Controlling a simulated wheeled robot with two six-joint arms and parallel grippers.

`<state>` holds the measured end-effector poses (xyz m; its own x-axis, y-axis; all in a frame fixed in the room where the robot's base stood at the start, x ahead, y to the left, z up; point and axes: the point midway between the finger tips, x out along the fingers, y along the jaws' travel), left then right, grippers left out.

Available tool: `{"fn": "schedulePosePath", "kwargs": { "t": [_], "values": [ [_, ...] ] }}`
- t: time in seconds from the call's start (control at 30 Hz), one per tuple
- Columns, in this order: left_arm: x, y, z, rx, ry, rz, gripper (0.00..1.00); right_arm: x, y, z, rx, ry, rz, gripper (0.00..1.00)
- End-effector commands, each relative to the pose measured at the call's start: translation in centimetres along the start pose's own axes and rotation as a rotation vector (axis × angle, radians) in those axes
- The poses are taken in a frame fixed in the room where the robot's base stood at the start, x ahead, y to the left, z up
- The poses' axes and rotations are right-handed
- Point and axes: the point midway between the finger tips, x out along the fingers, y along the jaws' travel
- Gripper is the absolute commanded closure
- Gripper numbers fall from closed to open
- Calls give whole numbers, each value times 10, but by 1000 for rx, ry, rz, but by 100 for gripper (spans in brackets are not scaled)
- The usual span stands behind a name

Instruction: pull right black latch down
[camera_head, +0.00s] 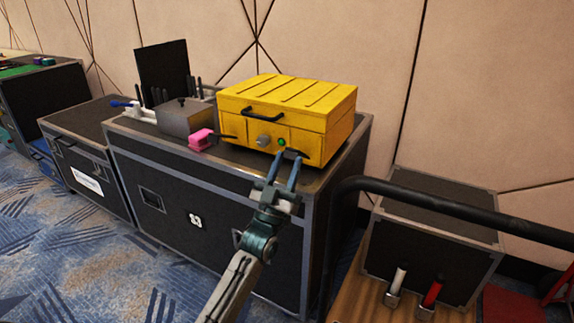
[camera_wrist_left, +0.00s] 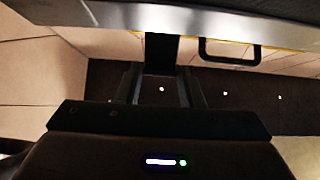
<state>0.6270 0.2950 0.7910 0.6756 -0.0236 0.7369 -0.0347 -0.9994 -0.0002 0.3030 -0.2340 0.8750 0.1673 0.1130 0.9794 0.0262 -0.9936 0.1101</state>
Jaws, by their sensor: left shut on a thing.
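A yellow metal box (camera_head: 289,105) stands on a black case. Its front has a black handle (camera_head: 262,113), a round grey knob (camera_head: 264,141) and a small green button (camera_head: 281,142). The right black latch (camera_head: 296,152) juts from the lower right of the front, and a similar left black latch (camera_head: 226,136) juts from the lower left. My left gripper (camera_head: 285,166) reaches up to the right latch, its fingers closed on it. In the left wrist view, the dark latch stem (camera_wrist_left: 161,52) sits between the fingertips. My right gripper is out of view.
A pink object (camera_head: 201,139) and a grey box (camera_head: 186,117) stand left of the yellow box. The black case (camera_head: 170,200) has metal edges. A thick black tube (camera_head: 450,211) crosses at right, by a smaller case with white and red levers. Patterned carpet lies at front left.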

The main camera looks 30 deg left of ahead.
Motion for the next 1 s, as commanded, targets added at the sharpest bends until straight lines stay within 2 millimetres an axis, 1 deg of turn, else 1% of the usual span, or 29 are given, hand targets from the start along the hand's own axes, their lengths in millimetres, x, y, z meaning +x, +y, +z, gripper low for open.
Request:
{"fn": "schedulePosePath", "kwargs": {
  "t": [0.03, 0.4, 1.0],
  "values": [
    [-4, 0, 5, 0, -11, -1, 100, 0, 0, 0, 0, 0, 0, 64],
    [-14, 0, 13, 1, -16, -1, 100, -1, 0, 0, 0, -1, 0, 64],
    [-18, 0, 17, 1, -19, -1, 100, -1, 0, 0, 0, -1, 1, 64]
  ]
}}
